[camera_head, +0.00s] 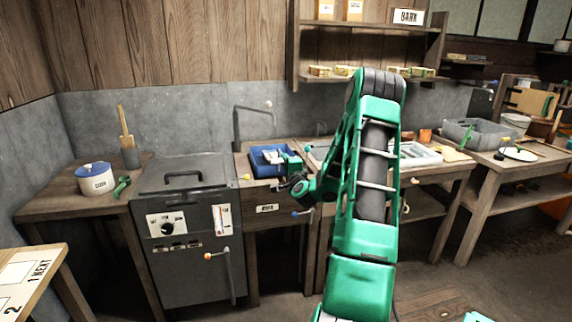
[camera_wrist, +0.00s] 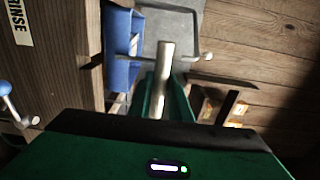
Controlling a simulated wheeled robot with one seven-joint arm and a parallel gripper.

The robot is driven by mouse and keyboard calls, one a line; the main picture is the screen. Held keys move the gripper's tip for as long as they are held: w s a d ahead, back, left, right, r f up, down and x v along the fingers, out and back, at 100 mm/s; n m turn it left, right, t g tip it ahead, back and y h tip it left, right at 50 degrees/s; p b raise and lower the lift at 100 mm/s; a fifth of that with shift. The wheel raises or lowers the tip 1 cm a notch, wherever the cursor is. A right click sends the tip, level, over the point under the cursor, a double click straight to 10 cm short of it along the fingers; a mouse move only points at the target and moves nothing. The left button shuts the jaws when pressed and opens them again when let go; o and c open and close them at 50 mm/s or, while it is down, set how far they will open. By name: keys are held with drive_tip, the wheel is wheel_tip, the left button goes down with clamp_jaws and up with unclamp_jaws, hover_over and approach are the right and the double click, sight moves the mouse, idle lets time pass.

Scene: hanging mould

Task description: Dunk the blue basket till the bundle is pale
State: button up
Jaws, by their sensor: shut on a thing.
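The blue basket (camera_head: 262,153) sits at the wooden rinse station, left of my arm, in the head view. Pale pieces show inside or over it; I cannot tell whether they are the bundle. Its blue side also shows at the upper left of the wrist view (camera_wrist: 119,50). My gripper (camera_head: 291,164) is at the right side of the basket. In the wrist view my green fingers (camera_wrist: 163,100) are closed around a pale metal bar (camera_wrist: 165,65), which looks like a handle. I cannot see clearly how the bar joins the basket. Any liquid beneath is hidden.
A grey lidded machine (camera_head: 185,190) stands left of the rinse station. A dark tap (camera_head: 237,125) rises behind the basket. A grey tub (camera_head: 475,133) is at right. A shelf (camera_head: 368,80) hangs above.

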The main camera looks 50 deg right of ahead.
drive_tip(key=shift+a, duration=0.15)
wheel_tip(320, 180, down, 15)
drive_tip(key=shift+r, duration=0.2)
drive_tip(key=shift+o, duration=0.9)
drive_tip(key=shift+s+f, duration=0.1)
drive_tip(key=shift+f, duration=0.35)
drive_tip(key=shift+o, duration=0.3)
drive_tip(key=shift+f, duration=0.1)
wheel_tip(320, 180, up, 16)
drive_tip(key=shift+f, duration=0.1)
drive_tip(key=shift+c, duration=1.2)
drive_tip(key=o, duration=0.8)
drive_tip(key=shift+o, duration=0.8)
